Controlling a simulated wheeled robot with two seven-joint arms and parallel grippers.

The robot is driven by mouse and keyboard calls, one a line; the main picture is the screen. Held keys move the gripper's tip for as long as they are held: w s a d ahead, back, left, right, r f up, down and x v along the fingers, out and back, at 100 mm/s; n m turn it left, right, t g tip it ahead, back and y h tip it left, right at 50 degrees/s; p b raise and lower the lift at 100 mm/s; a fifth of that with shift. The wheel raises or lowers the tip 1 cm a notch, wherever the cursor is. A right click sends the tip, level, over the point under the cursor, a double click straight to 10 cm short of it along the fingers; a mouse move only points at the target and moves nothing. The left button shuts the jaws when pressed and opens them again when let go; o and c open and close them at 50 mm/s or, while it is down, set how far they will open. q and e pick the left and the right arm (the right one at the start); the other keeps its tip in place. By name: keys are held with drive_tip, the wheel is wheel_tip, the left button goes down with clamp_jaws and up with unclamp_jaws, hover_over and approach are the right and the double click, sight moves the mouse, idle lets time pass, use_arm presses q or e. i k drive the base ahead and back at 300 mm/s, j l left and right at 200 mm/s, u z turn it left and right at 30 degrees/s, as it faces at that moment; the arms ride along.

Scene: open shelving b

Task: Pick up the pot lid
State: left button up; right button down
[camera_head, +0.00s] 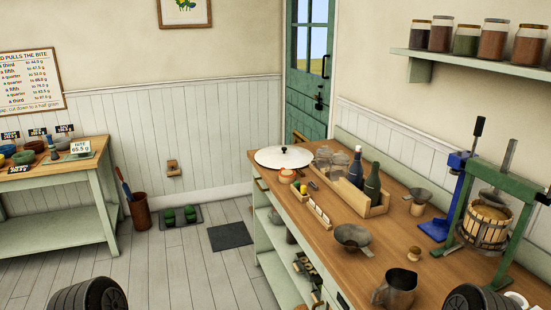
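The pot lid (270,158) is a wide white disc with a small dark knob on top. It lies on the far left end of the wooden counter (330,210), near the green door. Its near edge is close to a small orange and white jar (287,176). Dark rounded parts of my two arms show at the bottom left and bottom right edges. No gripper fingers show, and nothing of mine is near the lid.
A wooden caddy with dark bottles (372,185) and glass jars stand right of the lid. A metal jug (397,289), a funnel bowl (353,236) and a green-framed press (487,222) fill the nearer counter. Floor left of the counter is mostly clear, with a dark mat (230,236).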

sight(288, 157)
drive_tip(key=z, duration=2.55)
drive_tip(key=k+j, duration=0.1)
drive_tip(key=j, duration=0.25)
drive_tip(key=k+j, duration=0.1)
drive_tip(key=j, duration=0.25)
drive_tip(key=k+j, duration=0.1)
drive_tip(key=j, duration=0.25)
drive_tip(key=k+j, duration=0.1)
drive_tip(key=j, duration=0.25)
drive_tip(key=k+j, duration=0.1)
drive_tip(key=j, duration=0.3)
drive_tip(key=k+j, duration=0.1)
drive_tip(key=j, duration=0.45)
drive_tip(key=k+j+z, duration=0.1)
drive_tip(key=j, duration=0.5)
drive_tip(key=k+j, duration=0.15)
drive_tip(key=j, duration=0.4)
drive_tip(key=k+j+z, duration=0.1)
drive_tip(key=j, duration=0.45)
drive_tip(key=k+j, duration=0.2)
drive_tip(key=j, duration=0.35)
drive_tip(key=k+j, duration=0.15)
drive_tip(key=j, duration=0.4)
drive_tip(key=k+j+z, duration=0.1)
drive_tip(key=j, duration=0.45)
drive_tip(key=k+j, duration=0.25)
drive_tip(key=j, duration=0.3)
drive_tip(key=i, duration=0.1)
drive_tip(key=z, duration=0.05)
